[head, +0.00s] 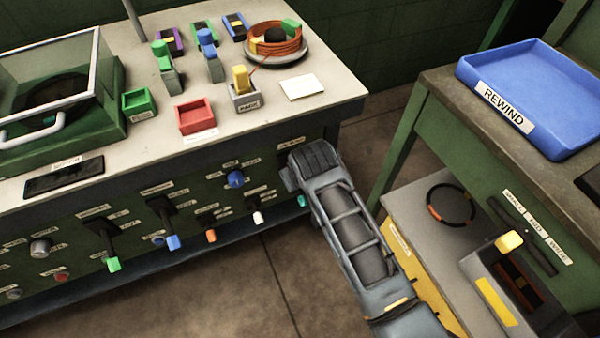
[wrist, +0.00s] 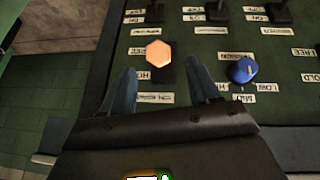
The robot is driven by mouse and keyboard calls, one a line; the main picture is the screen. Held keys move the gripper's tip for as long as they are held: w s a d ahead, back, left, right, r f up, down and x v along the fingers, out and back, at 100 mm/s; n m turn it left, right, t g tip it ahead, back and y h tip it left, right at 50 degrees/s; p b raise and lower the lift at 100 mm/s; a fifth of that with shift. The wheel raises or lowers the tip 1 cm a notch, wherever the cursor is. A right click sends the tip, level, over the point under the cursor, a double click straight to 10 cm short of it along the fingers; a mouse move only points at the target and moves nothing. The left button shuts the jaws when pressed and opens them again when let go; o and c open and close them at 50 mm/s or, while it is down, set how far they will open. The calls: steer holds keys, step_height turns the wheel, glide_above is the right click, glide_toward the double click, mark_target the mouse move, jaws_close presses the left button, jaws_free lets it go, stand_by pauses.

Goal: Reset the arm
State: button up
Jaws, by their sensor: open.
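My arm reaches up from the lower right in the head view, and its end (head: 300,170) is close to the right part of the control panel's front. The fingers are hidden there. In the wrist view my gripper (wrist: 158,85) is open, its two fingers apart and nothing held between them. An orange knob (wrist: 160,54) on the panel shows beyond and between the fingertips. A blue knob (wrist: 242,69) is just right of the right finger. I cannot tell from the wrist view whether a fingertip touches the panel.
The panel (head: 140,225) carries several levers and knobs below a worktop (head: 352,86) with bins and small blocks. A blue REWIND tray (head: 475,65) sits on the bench at right. A lower shelf (head: 400,205) holds a black ring (head: 431,200). Open floor (head: 240,290) lies left of my arm.

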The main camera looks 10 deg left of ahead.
stand_by(0.5)
steer(key=s+d+f+m+t+y, duration=0.1)
steer(key=s+d+f, duration=0.2)
steer(key=s, duration=0.3)
steer(key=s+d+f+m+t, duration=0.1)
steer(key=s+d+f, duration=0.15)
steer(key=s, duration=0.35)
steer(key=s+d+r+m+t, duration=0.2)
steer(key=s+d+r+m, duration=0.1)
steer(key=s+d, duration=0.8)
steer(key=s+d+r+m+t+h, duration=0.1)
steer(key=s+d+r, duration=0.3)
steer(key=s+r, duration=0.2)
steer(key=s+d+r+m+t+h, duration=0.1)
steer(key=s+d+r+t, duration=0.1)
steer(key=s+d+r, duration=0.2)
steer(key=s+d+r+m+t+h, duration=0.1)
steer(key=s+d+r, duration=0.3)
steer(key=s+r, duration=0.5)
step_height(320, 180, up, 4)
steer(key=shift+s+d+f+t, duration=0.1)
steer(key=shift+s+d+t, duration=0.25)
steer(key=shift+t, duration=0.25)
steer(key=shift+s+r, duration=0.15)
steer(key=shift+r, duration=0.35)
steer(key=shift+c, duration=0.2)
